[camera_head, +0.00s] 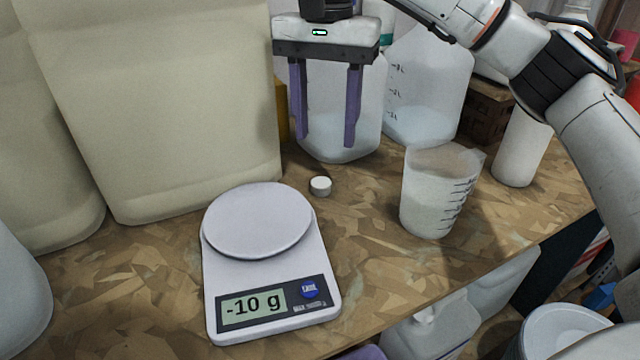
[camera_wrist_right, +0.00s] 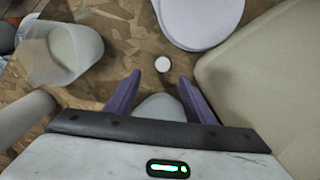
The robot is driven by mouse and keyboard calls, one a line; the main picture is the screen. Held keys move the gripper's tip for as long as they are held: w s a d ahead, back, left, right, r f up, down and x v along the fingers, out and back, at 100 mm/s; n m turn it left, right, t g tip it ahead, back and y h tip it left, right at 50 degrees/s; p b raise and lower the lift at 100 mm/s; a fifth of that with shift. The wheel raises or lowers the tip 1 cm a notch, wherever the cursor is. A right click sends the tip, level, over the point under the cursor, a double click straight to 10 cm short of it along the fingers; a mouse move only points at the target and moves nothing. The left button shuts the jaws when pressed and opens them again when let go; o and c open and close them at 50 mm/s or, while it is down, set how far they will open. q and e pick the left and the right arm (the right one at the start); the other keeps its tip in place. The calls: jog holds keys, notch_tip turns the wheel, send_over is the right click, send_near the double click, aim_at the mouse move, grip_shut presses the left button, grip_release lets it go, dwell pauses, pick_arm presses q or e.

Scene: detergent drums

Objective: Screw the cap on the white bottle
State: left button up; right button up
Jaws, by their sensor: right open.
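A small round white cap (camera_head: 320,186) lies on the wooden bench, behind and right of the scale. It also shows in the right wrist view (camera_wrist_right: 163,64), beyond my fingertips. My right gripper (camera_head: 325,143) is open and empty, its purple fingers pointing down behind the cap and apart from it. A whitish translucent bottle (camera_head: 340,152) stands right behind the fingers; its top is hidden by the gripper. A plain white cylindrical bottle (camera_head: 520,150) stands at the right, its top hidden by my right arm. I cannot tell which one is the task's bottle. My left gripper is not seen.
A white scale (camera_head: 258,222) reading -10 g stands at the front. A measuring cup (camera_head: 432,205) with white contents stands right of the cap. Large beige jugs (camera_head: 160,110) block the left. A translucent marked jug (camera_head: 430,90) stands at the back. Bench between scale and cup is clear.

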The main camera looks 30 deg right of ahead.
aim_at(321, 182)
notch_tip(321, 182, down, 4)
jog(key=shift+b, duration=0.3)
jog(key=shift+w+a+f, duration=0.1)
jog(key=shift+a+f, duration=0.05)
jog(key=shift+f, duration=1.15)
jog(key=shift+w+a+f, duration=0.1)
jog(key=shift+f, duration=1.2)
jog(key=shift+c, duration=0.3)
jog(key=c, duration=1.1)
